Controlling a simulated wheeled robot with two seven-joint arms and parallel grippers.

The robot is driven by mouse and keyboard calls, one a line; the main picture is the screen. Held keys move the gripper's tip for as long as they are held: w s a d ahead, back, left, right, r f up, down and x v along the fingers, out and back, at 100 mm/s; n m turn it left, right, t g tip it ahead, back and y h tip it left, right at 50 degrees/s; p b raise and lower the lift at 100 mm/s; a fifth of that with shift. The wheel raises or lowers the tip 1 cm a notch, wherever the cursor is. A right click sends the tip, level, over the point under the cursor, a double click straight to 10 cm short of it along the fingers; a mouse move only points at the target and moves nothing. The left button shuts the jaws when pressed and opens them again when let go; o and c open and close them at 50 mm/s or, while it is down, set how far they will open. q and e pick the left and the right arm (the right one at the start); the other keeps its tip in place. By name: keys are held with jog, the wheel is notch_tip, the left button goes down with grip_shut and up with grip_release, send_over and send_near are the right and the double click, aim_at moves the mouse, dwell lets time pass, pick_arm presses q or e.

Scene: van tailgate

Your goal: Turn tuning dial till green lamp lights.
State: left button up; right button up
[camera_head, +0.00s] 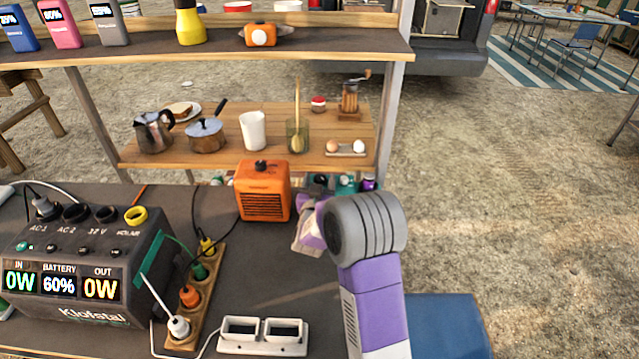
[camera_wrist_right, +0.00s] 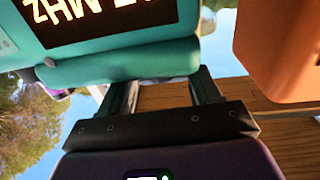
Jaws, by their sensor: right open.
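A teal radio-like device (camera_wrist_right: 120,35) fills the top of the right wrist view, upside down there. Its dark display with glowing "MHz" letters is cut off by the frame edge. A rounded teal bar (camera_wrist_right: 125,62) runs along its edge; I cannot tell whether this is the tuning dial. No lit green lamp shows on this device. In the head view it is mostly hidden behind my right arm. My right gripper (camera_wrist_right: 162,85) is open, its dark fingers apart close to the teal bar; contact is unclear. It also shows in the head view (camera_head: 316,192). My left gripper is out of view.
An orange box with a grille (camera_head: 263,191) stands left of my right gripper. A wooden shelf (camera_head: 230,130) with kitchenware stands behind.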

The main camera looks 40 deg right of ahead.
jog(key=shift+w, duration=0.1)
jog(key=c, duration=1)
jog(key=shift+w+a+r+m+g+h+p, duration=0.1)
jog(key=shift+m+g+h+p, duration=0.45)
jog(key=shift+g, duration=0.15)
jog(key=shift+w+r+m+g+h+p, duration=0.1)
jog(key=shift+m+g+h+p, duration=0.4)
jog(key=shift+g, duration=0.2)
jog(key=shift+c, duration=0.2)
jog(key=shift+f+m+g+h+p, duration=0.1)
jog(key=shift+m+g+h+p, duration=0.55)
jog(key=shift+m+g, duration=0.45)
jog(key=shift+f, duration=0.1)
jog(key=o, duration=1)
jog(key=shift+o, duration=0.2)
jog(key=p+v, duration=0.1)
jog(key=v, duration=0.6)
jog(key=shift+a+p, duration=0.3)
